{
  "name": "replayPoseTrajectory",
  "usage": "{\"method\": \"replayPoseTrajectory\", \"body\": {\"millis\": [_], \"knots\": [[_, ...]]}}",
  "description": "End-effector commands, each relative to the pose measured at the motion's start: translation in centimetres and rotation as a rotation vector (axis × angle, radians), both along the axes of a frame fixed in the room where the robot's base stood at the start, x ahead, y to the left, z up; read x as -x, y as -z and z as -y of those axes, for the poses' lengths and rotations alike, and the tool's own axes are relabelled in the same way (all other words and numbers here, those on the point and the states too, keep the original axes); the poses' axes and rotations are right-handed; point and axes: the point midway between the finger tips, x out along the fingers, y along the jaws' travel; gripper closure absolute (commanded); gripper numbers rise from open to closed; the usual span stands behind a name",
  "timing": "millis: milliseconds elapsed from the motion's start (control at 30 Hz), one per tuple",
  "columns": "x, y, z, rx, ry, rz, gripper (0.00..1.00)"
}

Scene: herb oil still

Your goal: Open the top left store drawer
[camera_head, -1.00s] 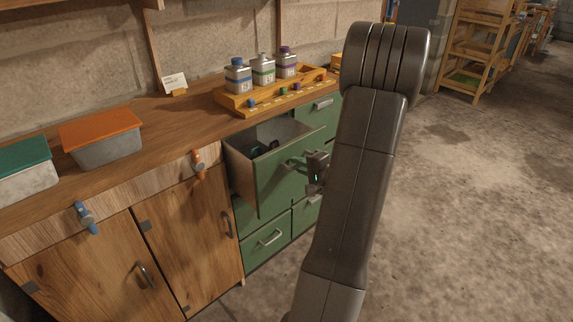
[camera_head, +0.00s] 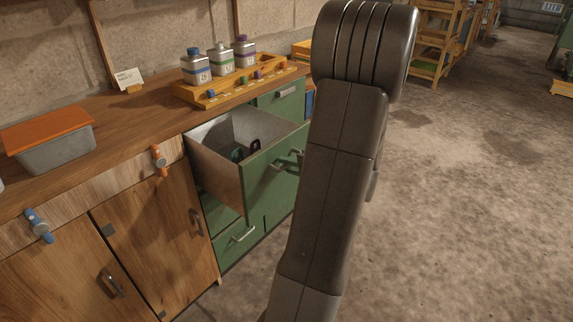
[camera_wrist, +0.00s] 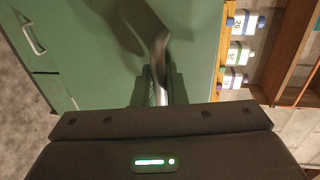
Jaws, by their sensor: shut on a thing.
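The top left store drawer (camera_head: 262,172) is green-fronted and stands pulled well out of the cabinet in the head view. A few dark items (camera_head: 243,150) lie inside it; I cannot tell what they are. Its metal bar handle (camera_head: 284,163) is partly hidden by my arm in the head view. In the wrist view, my gripper (camera_wrist: 159,88) is shut on the drawer handle (camera_wrist: 160,50), with the green front filling the view ahead. My fingertips are mostly hidden behind my arm in the head view.
Three labelled bottles (camera_head: 221,60) stand in a wooden rack (camera_head: 240,84) on the worktop. A grey bin with an orange lid (camera_head: 48,136) is at left. Wooden cupboard doors (camera_head: 150,235) are beside the drawers. The concrete floor (camera_head: 460,200) at right is clear.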

Motion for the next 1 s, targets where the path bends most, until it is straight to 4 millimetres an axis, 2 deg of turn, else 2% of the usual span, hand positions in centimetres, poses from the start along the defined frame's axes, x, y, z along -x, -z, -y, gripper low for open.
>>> {"method": "replayPoseTrajectory", "body": {"millis": [133,167,567,767,1000], "knots": [[0.0,0.0,0.0,0.0,-0.001,-0.002,1.0],[0.0,0.0,0.0,0.0,-0.001,-0.002,0.85],[0.3,-0.2,0.5,0.0,0.001,0.0,0.84],[2.2,-0.9,2.9,0.0,0.004,0.0,0.84],[5.2,-1.9,6.7,0.0,0.004,0.0,0.84]]}}
